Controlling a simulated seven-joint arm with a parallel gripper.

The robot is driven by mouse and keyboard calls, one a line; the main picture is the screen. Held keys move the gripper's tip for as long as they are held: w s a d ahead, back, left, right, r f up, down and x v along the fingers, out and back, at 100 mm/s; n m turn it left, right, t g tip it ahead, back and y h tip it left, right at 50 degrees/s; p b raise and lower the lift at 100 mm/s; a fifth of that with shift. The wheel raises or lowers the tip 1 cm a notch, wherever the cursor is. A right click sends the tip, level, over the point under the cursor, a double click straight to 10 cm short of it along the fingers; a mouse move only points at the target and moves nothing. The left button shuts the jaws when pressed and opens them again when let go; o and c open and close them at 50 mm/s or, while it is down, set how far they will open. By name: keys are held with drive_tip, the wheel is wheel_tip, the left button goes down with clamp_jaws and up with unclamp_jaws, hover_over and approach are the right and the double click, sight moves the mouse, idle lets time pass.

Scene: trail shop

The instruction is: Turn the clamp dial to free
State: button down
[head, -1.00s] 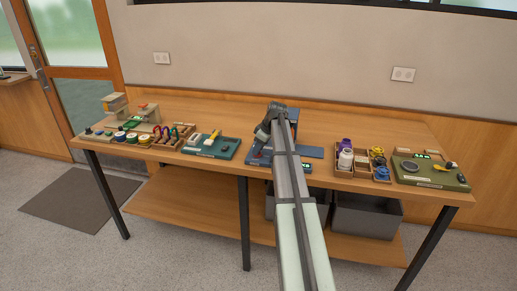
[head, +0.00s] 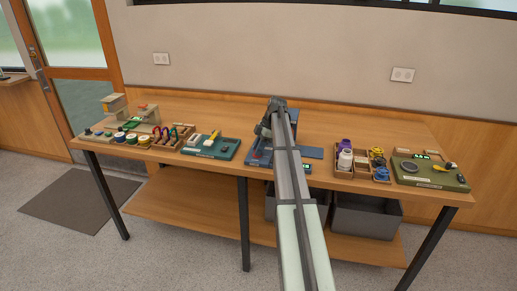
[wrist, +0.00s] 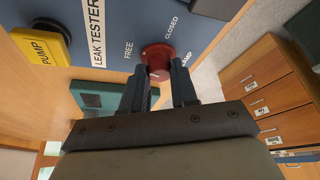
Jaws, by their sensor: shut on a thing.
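The leak tester is a blue unit (head: 258,156) mid-table in the head view, largely hidden by my arm. In the wrist view its blue panel (wrist: 108,12) fills the top. The round red clamp dial (wrist: 157,56) is on this panel, with the labels FREE (wrist: 128,51) and CLOSED (wrist: 172,28) near it and a partly covered CLAMP label beside it. A small pale mark shows on the dial's near side; which label it points to is unclear. My gripper (wrist: 160,68) has one finger on each side of the dial and is shut on it.
On the table, a green board (head: 212,147) stands left of the tester, and a wooden tray with bottles (head: 345,162) and an olive unit (head: 430,176) stand right. The table's back strip is clear.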

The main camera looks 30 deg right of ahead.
idle(0.3)
drive_tip(key=c, duration=0.9)
unclamp_jaws()
drive_tip(key=v, duration=1.3)
drive_tip(key=shift+w+d+r, duration=0.1)
drive_tip(key=shift+r, duration=0.3)
